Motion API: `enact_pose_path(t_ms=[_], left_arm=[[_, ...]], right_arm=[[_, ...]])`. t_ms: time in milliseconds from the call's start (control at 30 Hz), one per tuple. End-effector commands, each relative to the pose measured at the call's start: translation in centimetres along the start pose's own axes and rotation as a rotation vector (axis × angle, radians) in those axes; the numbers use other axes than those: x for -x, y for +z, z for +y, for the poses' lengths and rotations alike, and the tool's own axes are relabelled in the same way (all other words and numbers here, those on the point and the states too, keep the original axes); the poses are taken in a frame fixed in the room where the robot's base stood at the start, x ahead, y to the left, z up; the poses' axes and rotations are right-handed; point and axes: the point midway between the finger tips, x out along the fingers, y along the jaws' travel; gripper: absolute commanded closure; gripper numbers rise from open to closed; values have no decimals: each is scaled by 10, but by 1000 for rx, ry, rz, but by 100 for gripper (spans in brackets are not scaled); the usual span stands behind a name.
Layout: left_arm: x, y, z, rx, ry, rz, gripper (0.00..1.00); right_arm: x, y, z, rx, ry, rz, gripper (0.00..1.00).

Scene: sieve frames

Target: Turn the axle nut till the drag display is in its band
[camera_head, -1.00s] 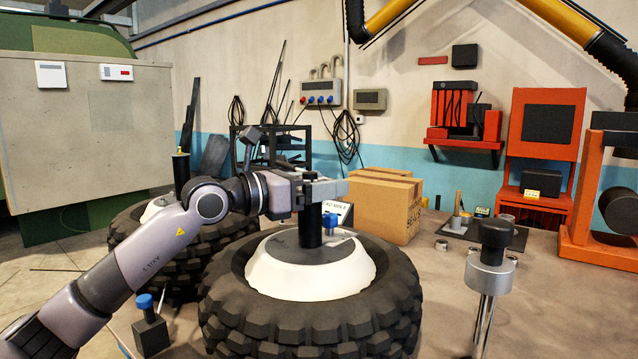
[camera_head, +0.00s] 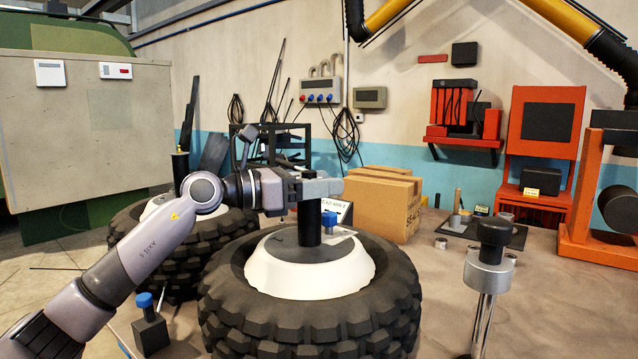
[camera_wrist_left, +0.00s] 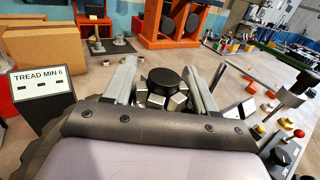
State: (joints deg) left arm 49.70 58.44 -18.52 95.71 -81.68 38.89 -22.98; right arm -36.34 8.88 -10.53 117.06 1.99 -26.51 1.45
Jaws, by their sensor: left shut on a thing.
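The axle nut (camera_wrist_left: 178,102) shows in the left wrist view as grey faceted metal around a black round cap (camera_wrist_left: 162,80). My left gripper (camera_head: 318,187) is at the top of the black upright axle post (camera_head: 309,224), and its two fingers (camera_wrist_left: 162,88) lie on either side of the nut, shut on it. In the head view the fingers hide the nut. The post rises from the white hub (camera_head: 310,276) of a big tyre (camera_head: 310,325). Which box is the drag display, and any reading, I cannot tell. My right gripper is not in view.
A sign reading "TREAD MIN 6" (camera_wrist_left: 40,82) stands just behind the post. Cardboard boxes (camera_head: 383,205) are behind it. A second tyre (camera_head: 185,245) is at the left. A metal post with a black top (camera_head: 489,262) stands at the right. A grey wall box (camera_head: 370,98) hangs behind.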

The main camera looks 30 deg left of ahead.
Motion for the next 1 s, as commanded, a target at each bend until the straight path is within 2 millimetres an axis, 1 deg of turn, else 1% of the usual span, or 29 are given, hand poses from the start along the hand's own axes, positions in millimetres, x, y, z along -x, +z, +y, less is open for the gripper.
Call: enact_pose_path(t_ms=[267, 600, 800, 1000], left_arm=[[0, 0, -2, 3, -138, -1, 74], [0, 1, -5, 2, -295, 0, 74], [1, 0, -6, 2, -343, 2, 74], [1, -1, -6, 0, -354, 3, 74]], right_arm=[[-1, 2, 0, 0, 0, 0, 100], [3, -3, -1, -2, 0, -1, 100], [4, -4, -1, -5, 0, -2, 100], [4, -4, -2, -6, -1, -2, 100]])
